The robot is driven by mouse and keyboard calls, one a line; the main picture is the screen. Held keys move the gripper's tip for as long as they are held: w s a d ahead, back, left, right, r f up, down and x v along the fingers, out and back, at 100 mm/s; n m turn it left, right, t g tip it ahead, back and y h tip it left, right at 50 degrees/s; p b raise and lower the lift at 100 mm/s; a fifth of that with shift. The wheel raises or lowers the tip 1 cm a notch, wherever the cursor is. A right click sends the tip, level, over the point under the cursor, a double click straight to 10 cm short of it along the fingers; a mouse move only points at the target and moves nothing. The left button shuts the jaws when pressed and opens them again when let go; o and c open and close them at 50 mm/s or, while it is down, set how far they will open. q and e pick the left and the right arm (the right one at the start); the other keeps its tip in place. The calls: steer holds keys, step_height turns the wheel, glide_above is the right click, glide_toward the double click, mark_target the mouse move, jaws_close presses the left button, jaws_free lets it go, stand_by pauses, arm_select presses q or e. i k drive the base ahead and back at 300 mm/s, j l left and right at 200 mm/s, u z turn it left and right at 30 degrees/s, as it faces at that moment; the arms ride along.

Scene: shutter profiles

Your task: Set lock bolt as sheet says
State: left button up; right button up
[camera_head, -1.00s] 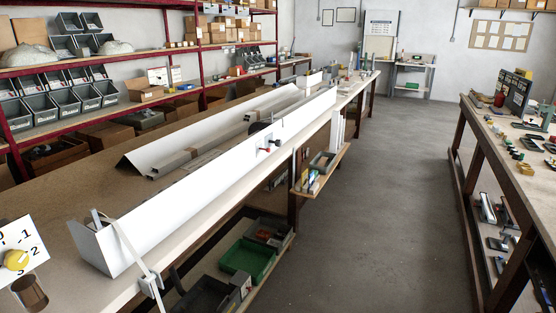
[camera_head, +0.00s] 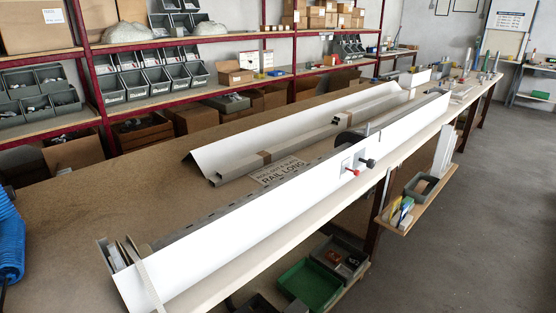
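A long white shutter profile (camera_head: 290,214) lies along the front of the workbench. A small fitting on its front face carries a red-tipped pin (camera_head: 354,172) and a black knob (camera_head: 370,163); I cannot tell which part is the lock bolt or how it is set. A dark curved part (camera_head: 350,143) stands just behind the fitting. A card reading "RAIL LONG" (camera_head: 280,171) lies behind the profile; its smaller line is hard to read. No sheet with a readable bolt setting shows. Neither of my grippers is in view.
A second white profile (camera_head: 300,118) and a grey rail (camera_head: 310,137) lie farther back. A pale strap (camera_head: 146,280) crosses the profile's near end. A blue ribbed object (camera_head: 10,240) is at the left edge. A shelf (camera_head: 408,215) and green bin (camera_head: 310,286) sit below. Floor at right is clear.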

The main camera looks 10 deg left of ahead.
mark_target(356, 172)
steer(key=i+u, duration=0.15)
steer(key=i, duration=0.45)
steer(key=i+l+u, duration=0.15)
steer(key=i, duration=0.4)
